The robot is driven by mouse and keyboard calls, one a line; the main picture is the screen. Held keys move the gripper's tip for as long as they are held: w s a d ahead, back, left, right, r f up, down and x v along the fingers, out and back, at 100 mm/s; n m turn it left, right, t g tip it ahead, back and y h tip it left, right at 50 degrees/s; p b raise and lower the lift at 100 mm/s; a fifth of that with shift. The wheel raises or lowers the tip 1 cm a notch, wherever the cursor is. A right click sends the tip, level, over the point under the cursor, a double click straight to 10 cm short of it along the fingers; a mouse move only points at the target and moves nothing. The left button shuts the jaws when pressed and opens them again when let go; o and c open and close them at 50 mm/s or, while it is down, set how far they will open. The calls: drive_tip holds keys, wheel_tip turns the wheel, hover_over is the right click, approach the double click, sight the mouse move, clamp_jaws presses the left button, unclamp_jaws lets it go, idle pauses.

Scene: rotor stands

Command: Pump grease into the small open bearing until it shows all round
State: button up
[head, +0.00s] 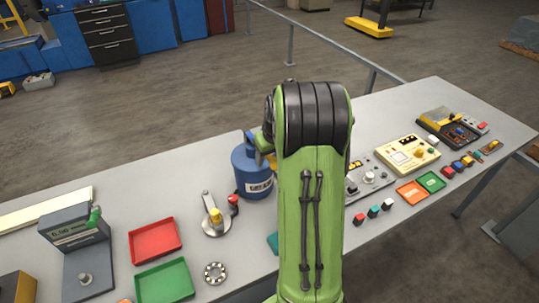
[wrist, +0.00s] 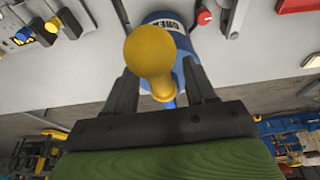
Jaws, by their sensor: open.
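The small open bearing (head: 214,273), a ring with balls showing, lies on the bench near its front edge, right of the green tray; grease in it is too small to make out. The blue grease pump (head: 252,182) stands upright behind it to the right, partly hidden by my arm. In the wrist view the pump (wrist: 160,20) shows with its label and the yellow ball-ended handle (wrist: 152,58). My gripper (wrist: 160,72) is open, its fingers on either side of the yellow handle, apart from it.
A red tray (head: 155,241) and a green tray (head: 165,281) lie left of the bearing. A lever fixture (head: 214,219) and a red knob (head: 233,200) stand beside the pump. A grey display stand (head: 75,235) is at left. Panels and small trays crowd the right.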

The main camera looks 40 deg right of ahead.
wheel_tip(320, 180, up, 7)
drive_tip(key=p, duration=0.5)
drive_tip(key=shift+r+p, duration=0.15)
drive_tip(key=shift+p, duration=0.15)
drive_tip(key=shift+f, duration=0.2)
idle(0.9)
drive_tip(key=s+a+r+n+b, duration=0.15)
drive_tip(key=a+r+b, duration=0.25)
drive_tip(key=a, duration=0.7)
drive_tip(key=s+a+f+n+t+b, duration=0.1)
drive_tip(key=s+a+b, duration=0.1)
drive_tip(key=s+a, duration=0.5)
drive_tip(key=s+a+f+t+y+b, duration=0.1)
drive_tip(key=s+a+f+b, duration=0.1)
drive_tip(key=s+a, duration=0.6)
drive_tip(key=s+b, duration=0.1)
drive_tip(key=s, duration=0.3)
drive_tip(key=shift+s+a+n, duration=0.15)
drive_tip(key=shift+a+n, duration=0.05)
drive_tip(key=shift+n, duration=0.15)
